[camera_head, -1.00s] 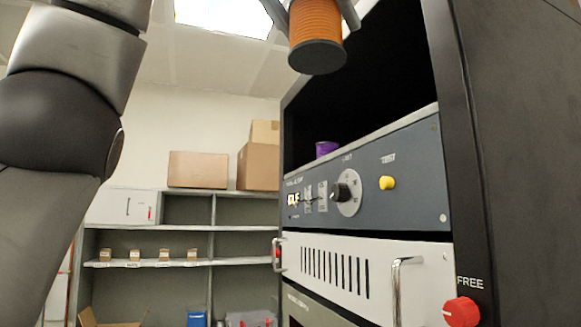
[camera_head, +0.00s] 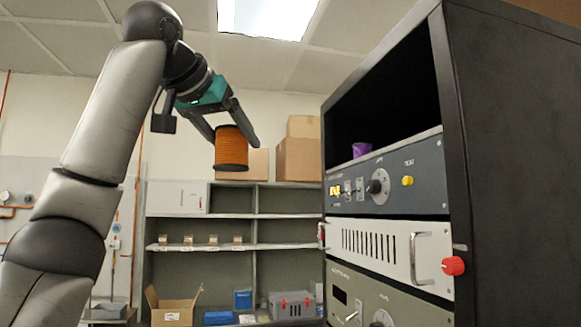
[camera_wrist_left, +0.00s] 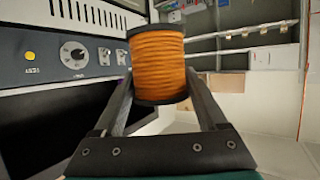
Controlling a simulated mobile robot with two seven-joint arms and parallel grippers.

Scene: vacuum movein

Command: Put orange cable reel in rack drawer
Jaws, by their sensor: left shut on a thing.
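The orange cable reel (camera_head: 231,150), with dark end flanges, hangs upright in the air to the left of the equipment rack (camera_head: 455,150). My left gripper (camera_head: 234,141) is shut on it, one finger on each side. The left wrist view also shows the reel (camera_wrist_left: 158,65) between both fingers. The rack has a white drawer front (camera_head: 378,245) with slots and two handles, which looks closed. Above it are a blue-grey instrument panel (camera_head: 425,185) and a dark open bay (camera_head: 385,95). My right gripper is not in view.
A purple spool (camera_head: 360,150) stands in the open bay, just above the instrument panel. A red knob (camera_head: 453,266) sticks out near the rack's edge. Behind stands a grey shelf (camera_head: 270,216) with cardboard boxes (camera_head: 298,160) on top. The air around the reel is clear.

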